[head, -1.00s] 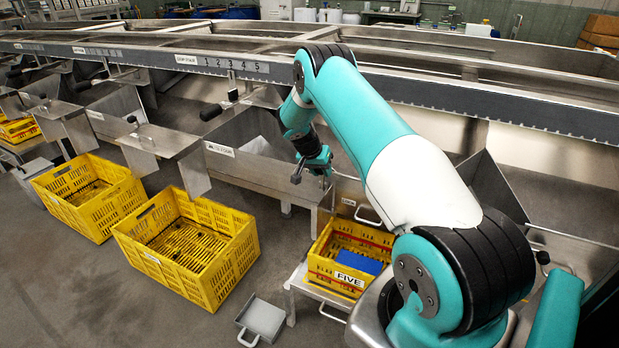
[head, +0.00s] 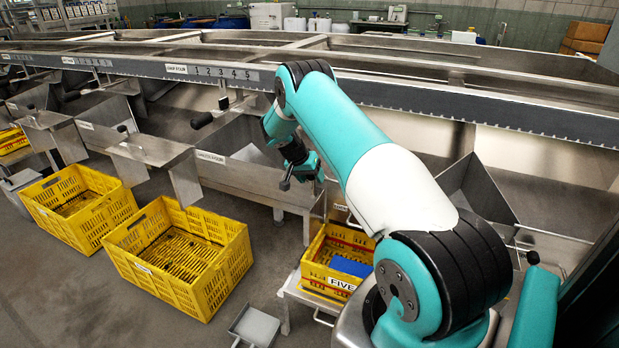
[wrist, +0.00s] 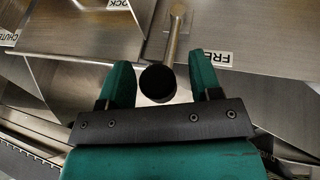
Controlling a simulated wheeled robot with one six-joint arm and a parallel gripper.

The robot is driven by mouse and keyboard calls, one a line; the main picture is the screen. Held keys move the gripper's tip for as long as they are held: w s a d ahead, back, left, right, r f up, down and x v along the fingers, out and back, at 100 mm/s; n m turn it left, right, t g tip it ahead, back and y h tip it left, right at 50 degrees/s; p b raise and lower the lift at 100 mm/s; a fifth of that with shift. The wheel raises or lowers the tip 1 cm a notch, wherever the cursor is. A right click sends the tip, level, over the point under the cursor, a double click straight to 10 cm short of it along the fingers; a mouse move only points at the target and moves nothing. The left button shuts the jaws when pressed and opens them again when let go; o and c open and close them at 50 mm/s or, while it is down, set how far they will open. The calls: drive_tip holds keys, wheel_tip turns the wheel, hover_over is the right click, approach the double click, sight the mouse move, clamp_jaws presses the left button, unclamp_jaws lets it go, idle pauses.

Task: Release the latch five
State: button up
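A metal lever (wrist: 176,38) with a round black knob (wrist: 157,84) shows in the wrist view, mounted on a steel plate. My gripper (wrist: 160,64) is open, with one green finger on each side of the knob and a visible gap to each. A white label beside the lever reads "FRE", its end cut off by my finger. I cannot read a latch number at this lever.
Larger yellow crates (head: 150,268) stand on the floor at left. A small grey scoop-like pan (head: 258,325) lies near the FIVE crate. The steel sizer frame (head: 430,98) runs behind.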

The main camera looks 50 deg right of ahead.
drive_tip(key=shift+r, duration=0.1)
drive_tip(key=v, duration=1.7)
drive_tip(key=shift+w+a+r, duration=0.1)
drive_tip(key=shift+a, duration=0.05)
